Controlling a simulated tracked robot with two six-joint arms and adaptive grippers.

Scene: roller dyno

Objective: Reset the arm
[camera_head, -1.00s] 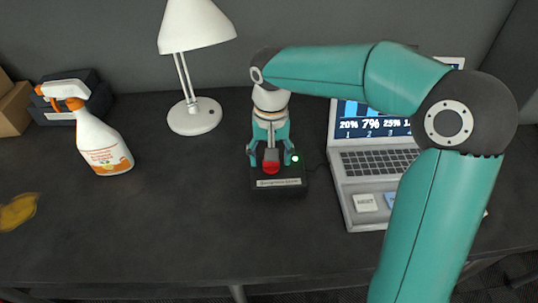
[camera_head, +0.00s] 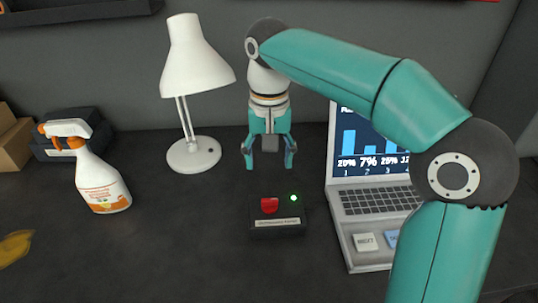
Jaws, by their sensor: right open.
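My right gripper (camera_head: 269,160) points down with its fingers spread, open and empty. It hangs above and behind a black box (camera_head: 277,227) on the table, apart from it. The box has a red button (camera_head: 269,205), a small lit green light (camera_head: 294,198) and a label on its front. My right arm comes in from the right and partly hides the laptop. My left gripper is not in view.
A laptop (camera_head: 365,203) showing a bar chart stands to the right. A white lamp (camera_head: 194,154) stands to the left, close to my right gripper. A spray bottle (camera_head: 100,184), dark box (camera_head: 62,148) and yellow cloth (camera_head: 14,248) lie farther left. The front-middle table is clear.

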